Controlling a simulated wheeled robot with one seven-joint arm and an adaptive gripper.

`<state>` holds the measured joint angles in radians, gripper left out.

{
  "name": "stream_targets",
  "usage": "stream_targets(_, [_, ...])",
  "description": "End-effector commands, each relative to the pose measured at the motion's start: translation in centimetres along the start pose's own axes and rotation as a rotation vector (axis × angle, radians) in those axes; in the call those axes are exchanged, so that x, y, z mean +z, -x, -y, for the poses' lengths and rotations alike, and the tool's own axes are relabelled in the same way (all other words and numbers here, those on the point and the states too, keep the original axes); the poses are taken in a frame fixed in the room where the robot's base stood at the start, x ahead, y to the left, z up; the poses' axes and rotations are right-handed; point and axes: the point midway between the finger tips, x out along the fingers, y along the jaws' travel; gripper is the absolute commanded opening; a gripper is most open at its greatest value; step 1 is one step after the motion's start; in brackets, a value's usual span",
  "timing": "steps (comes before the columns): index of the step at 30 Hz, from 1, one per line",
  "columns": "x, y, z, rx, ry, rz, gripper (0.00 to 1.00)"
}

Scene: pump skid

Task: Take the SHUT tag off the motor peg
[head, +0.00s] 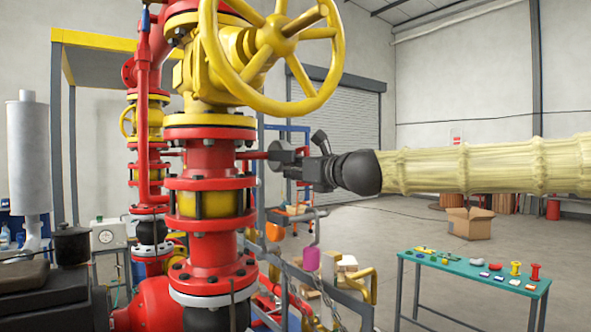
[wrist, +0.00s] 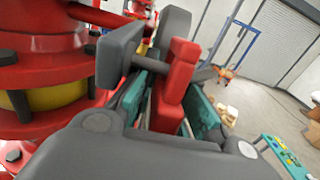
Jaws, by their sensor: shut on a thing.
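My gripper (head: 303,168) is beside the red and yellow valve column, level with its middle flanges. In the wrist view, its jaws (wrist: 166,100) with teal pads are shut on a red bar-like piece (wrist: 182,72), which stands up between them. A dark grey block on a short stem (wrist: 120,58) is close to the left of this piece. No lettering shows on the red piece, so I cannot tell whether it is the SHUT tag. I cannot make out the motor peg. My gripper hides the red piece's contact area in the head view.
A large yellow handwheel (head: 275,45) overhangs the valve column (head: 210,215) just above left of my gripper. A teal table (head: 470,275) with small parts stands right. The floor behind is mostly open.

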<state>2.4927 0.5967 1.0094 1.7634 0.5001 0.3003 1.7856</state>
Motion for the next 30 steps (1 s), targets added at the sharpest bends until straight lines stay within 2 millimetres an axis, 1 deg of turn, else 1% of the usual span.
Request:
stream_targets(1, [0.4,0.1,0.0,-0.001,0.0,0.004,0.0])
stream_targets(5, [0.5,0.1,0.2,-0.002,0.0,0.005,0.0])
stream_targets(30, [1.2,0.2,3.7,-0.009,-0.003,0.013,0.0])
